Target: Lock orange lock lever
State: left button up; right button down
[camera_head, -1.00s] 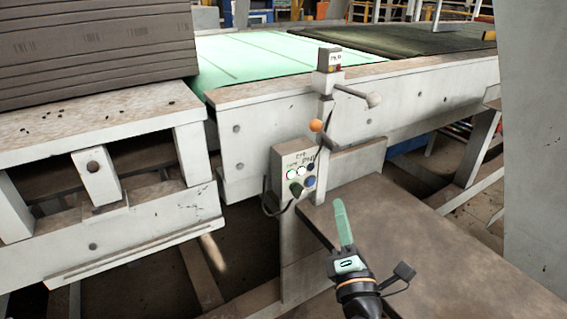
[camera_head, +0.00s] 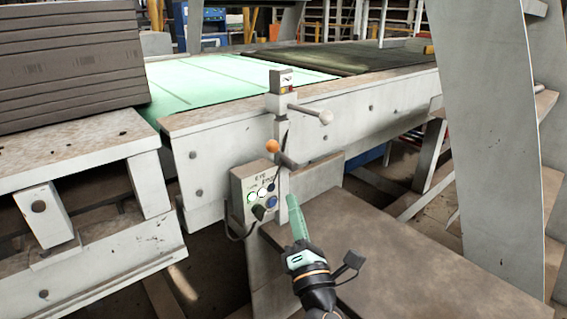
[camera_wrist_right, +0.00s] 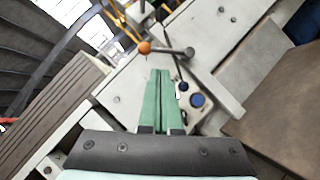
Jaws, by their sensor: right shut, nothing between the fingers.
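The orange lock lever has an orange ball (camera_head: 272,146) at its end and a short dark rod, on the post above the control box. In the right wrist view the orange ball (camera_wrist_right: 144,47) is ahead of the fingertips, slightly left, with its rod running right to a grey knob (camera_wrist_right: 188,53). My right gripper (camera_head: 291,200) is shut and empty, its green fingers pointing up, below and right of the lever and apart from it in the head view. In the right wrist view the closed fingers (camera_wrist_right: 160,72) are side by side. My left gripper is out of view.
A control box (camera_head: 256,193) with several buttons is just left of my right gripper. A brown platform (camera_head: 400,235) lies to the right; a stack of dark boards (camera_head: 65,50) stands upper left.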

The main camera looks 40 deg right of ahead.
aim_at(281, 155)
jog(key=p+x, duration=0.1)
jog(key=x, duration=0.9)
jog(key=shift+w+d+r+p, duration=0.15)
jog(key=shift+w+p, duration=0.1)
jog(key=shift+p, duration=0.15)
jog(key=shift+r, duration=0.1)
